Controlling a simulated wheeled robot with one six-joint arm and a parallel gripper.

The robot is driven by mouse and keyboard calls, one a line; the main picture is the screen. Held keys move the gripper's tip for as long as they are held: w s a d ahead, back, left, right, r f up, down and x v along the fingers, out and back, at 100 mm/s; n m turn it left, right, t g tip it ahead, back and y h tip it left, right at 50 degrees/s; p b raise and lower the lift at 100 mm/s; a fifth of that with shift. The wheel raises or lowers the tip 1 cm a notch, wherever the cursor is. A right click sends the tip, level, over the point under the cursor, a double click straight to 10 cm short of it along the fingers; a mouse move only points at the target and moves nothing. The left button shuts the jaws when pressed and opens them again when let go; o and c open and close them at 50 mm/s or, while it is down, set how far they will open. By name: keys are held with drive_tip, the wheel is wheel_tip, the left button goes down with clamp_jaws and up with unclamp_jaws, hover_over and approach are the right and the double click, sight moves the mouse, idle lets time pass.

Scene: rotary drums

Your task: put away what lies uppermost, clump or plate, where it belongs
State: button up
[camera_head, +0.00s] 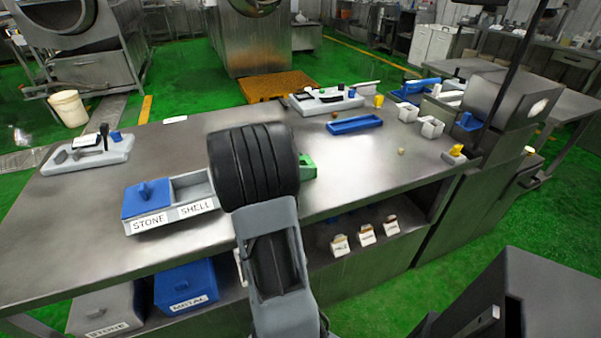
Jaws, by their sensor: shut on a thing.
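My arm reaches over the steel table, and its black ribbed part covers the middle of the view. My gripper and whatever it holds are hidden behind it. A grey two-part box (173,223) stands left of the arm, labelled STONE and SHELL. A blue lid (146,198) with a knob covers the STONE part, and the SHELL part (193,189) is open. A green object (307,168) shows partly at the arm's right side. A blue shallow tray (355,125) lies farther back. I cannot make out a clump or plate pile.
Grey trays with tools stand at the left (88,152) and back (326,101). Small white boxes (432,127) stand at the right. A small pale lump (401,151) lies on the table. A blue METAL bin (187,285) and grey STONE bin (107,308) sit below.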

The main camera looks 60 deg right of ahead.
drive_tip(key=shift+f, duration=1.5)
drive_tip(key=shift+f+b, duration=0.25)
drive_tip(key=shift+b, duration=0.05)
drive_tip(key=o, duration=1)
drive_tip(key=shift+r+p, duration=0.4)
drive_tip(key=shift+p, duration=0.1)
drive_tip(key=v, duration=1.2)
drive_tip(key=shift+w+f+b, duration=0.1)
drive_tip(key=shift+f+b, duration=0.15)
drive_tip(key=shift+b, duration=0.15)
